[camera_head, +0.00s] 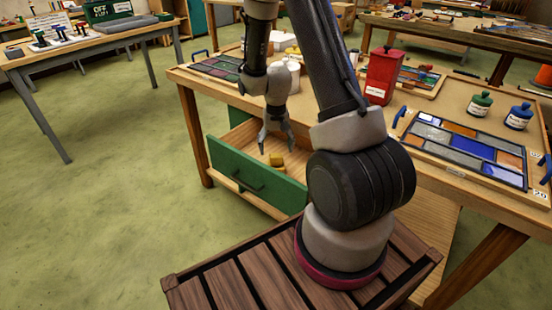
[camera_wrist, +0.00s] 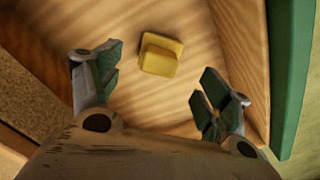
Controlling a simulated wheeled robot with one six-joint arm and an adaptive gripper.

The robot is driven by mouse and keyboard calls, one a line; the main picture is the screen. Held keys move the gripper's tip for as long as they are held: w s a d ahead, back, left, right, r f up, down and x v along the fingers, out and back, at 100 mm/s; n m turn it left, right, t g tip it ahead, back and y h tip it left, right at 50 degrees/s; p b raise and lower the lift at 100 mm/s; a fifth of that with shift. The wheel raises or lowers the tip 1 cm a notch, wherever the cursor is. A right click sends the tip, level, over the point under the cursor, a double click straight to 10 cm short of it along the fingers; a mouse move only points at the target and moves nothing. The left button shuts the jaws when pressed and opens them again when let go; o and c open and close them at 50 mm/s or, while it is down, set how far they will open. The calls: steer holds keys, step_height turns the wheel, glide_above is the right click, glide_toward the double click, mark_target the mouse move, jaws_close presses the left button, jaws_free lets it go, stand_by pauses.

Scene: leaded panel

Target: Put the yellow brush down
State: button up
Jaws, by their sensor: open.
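The yellow brush (camera_head: 277,160) lies on the wooden floor of an open drawer (camera_head: 257,180) with a green front. In the wrist view the brush (camera_wrist: 160,55) is a yellow block with a raised grip on top, lying beyond my fingertips. My gripper (camera_head: 275,140) points down over the drawer. Its fingers are spread wide and nothing is between them. In the wrist view my gripper (camera_wrist: 158,83) shows its green-padded fingers on either side, apart from the brush.
The workbench (camera_head: 455,100) above the drawer carries a red bin (camera_head: 382,75), a green-capped bottle (camera_head: 480,103), a blue-capped bottle (camera_head: 518,116) and leaded glass panels (camera_head: 465,148). The drawer's side walls and green front (camera_wrist: 290,70) stand close around my gripper. Open floor lies to the left.

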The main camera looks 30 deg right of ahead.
steer(key=s+a+r+n+t, duration=0.1)
steer(key=s+r, duration=0.2)
steer(key=r, duration=0.8)
steer(key=s+a+r+n+t, duration=0.15)
steer(key=s+r, duration=0.25)
steer(key=r, duration=0.7)
steer(key=s+a+r+n+t, duration=0.1)
steer(key=s+r, duration=0.4)
steer(key=s, duration=0.3)
steer(key=s+a+r+n, duration=0.1)
steer(key=s+r, duration=0.5)
steer(key=s, duration=0.2)
steer(key=shift+s+a+t, duration=0.3)
steer(key=shift+s+t, duration=0.05)
steer(key=shift+n, duration=0.25)
steer(key=shift+c, duration=0.2)
